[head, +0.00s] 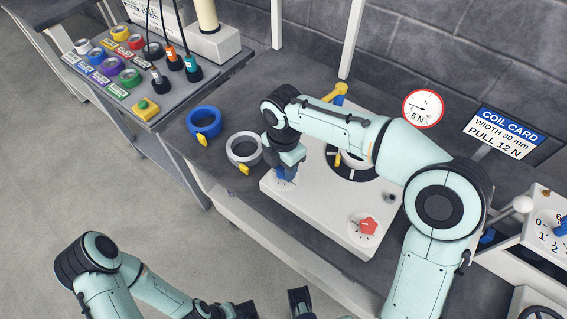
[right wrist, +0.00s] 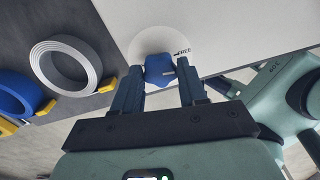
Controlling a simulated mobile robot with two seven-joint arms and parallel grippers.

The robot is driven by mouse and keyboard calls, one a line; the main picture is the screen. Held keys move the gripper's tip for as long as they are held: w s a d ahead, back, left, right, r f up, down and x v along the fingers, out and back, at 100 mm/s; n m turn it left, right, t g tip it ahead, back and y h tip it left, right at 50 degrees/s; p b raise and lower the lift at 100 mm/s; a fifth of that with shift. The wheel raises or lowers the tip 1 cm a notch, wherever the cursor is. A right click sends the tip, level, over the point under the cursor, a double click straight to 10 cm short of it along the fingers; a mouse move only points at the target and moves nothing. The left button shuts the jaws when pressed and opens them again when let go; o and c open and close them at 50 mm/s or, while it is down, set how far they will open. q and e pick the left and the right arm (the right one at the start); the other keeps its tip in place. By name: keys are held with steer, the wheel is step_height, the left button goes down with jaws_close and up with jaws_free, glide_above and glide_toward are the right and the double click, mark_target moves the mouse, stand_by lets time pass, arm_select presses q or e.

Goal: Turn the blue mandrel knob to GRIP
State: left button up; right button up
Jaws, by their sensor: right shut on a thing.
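The blue mandrel knob (head: 284,180) sits at the left front corner of the white machine's top (head: 320,222). My right gripper (head: 287,171) reaches down over it and is shut on it. In the right wrist view the blue knob (right wrist: 159,70) is between the two fingertips (right wrist: 160,82), on a pale round dial (right wrist: 150,42). The GRIP label cannot be made out. My left gripper (head: 270,306) is at the bottom edge, partly cut off.
A white coil (head: 243,150) and a blue coil (head: 204,122) lie left of the machine. A red knob (head: 368,226) is at its right front. A gauge (head: 423,108) and a coil card (head: 507,135) stand behind.

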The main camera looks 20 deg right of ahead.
steer(key=m+p, duration=0.1)
steer(key=m, duration=0.1)
steer(key=shift+r+m, duration=0.1)
steer(key=shift+m, duration=0.3)
steer(key=m+p, duration=0.1)
steer(key=m, duration=0.2)
steer(key=shift+m, duration=0.3)
steer(key=m+p, duration=0.1)
steer(key=m, duration=1.2)
steer(key=shift+m, duration=0.3)
steer(key=m, duration=0.4)
steer(key=shift+m, duration=1.8)
steer(key=shift+w, duration=0.1)
